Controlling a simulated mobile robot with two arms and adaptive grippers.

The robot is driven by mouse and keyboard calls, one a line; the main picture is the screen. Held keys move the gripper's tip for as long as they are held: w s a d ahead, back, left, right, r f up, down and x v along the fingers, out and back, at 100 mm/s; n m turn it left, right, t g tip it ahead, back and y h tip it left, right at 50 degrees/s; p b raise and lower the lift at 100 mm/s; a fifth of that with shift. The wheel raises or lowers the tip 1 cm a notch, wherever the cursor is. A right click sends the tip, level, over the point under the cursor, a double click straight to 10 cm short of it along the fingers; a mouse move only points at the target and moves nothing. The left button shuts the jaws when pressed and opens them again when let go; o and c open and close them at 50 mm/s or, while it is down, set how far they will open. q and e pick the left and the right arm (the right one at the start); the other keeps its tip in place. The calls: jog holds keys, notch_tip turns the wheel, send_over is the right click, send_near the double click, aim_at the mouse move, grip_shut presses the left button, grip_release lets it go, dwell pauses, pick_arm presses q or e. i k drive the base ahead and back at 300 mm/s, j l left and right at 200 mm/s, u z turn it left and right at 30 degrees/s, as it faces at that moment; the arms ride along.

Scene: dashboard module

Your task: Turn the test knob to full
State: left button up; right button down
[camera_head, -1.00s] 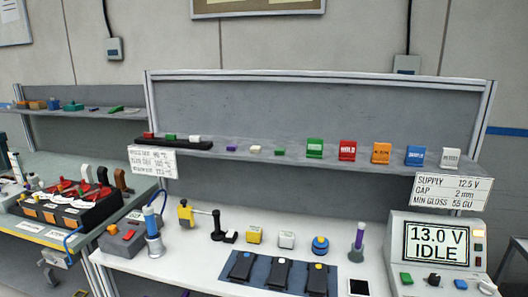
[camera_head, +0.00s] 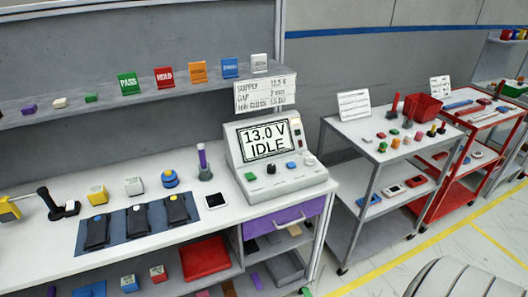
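The grey test console (camera_head: 240,150) stands at the right end of the white workbench. Its screen (camera_head: 265,141) reads "13.0 V IDLE". On its sloped front panel are a green button (camera_head: 250,177), a small dark knob (camera_head: 271,168) and a blue button (camera_head: 291,165). More small controls sit at the right end of the panel. None carries a label that I can read, and the dark knob's pointer direction is too small to tell. Neither of my grippers shows in this view.
A purple drawer (camera_head: 270,223) is below the console. Several black modules lie on a blue mat (camera_head: 120,250). A grey cart (camera_head: 350,140) and a red cart (camera_head: 490,120) stand to the right.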

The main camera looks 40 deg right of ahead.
aim_at(309, 161)
jog(key=z, duration=1.55)
jog(key=i+j, duration=0.1)
jog(key=j, duration=0.25)
jog(key=i+j, duration=0.1)
jog(key=j, duration=0.2)
jog(key=i+j, duration=0.15)
jog(key=j, duration=0.2)
jog(key=i+j+u, duration=0.1)
jog(key=j, duration=0.2)
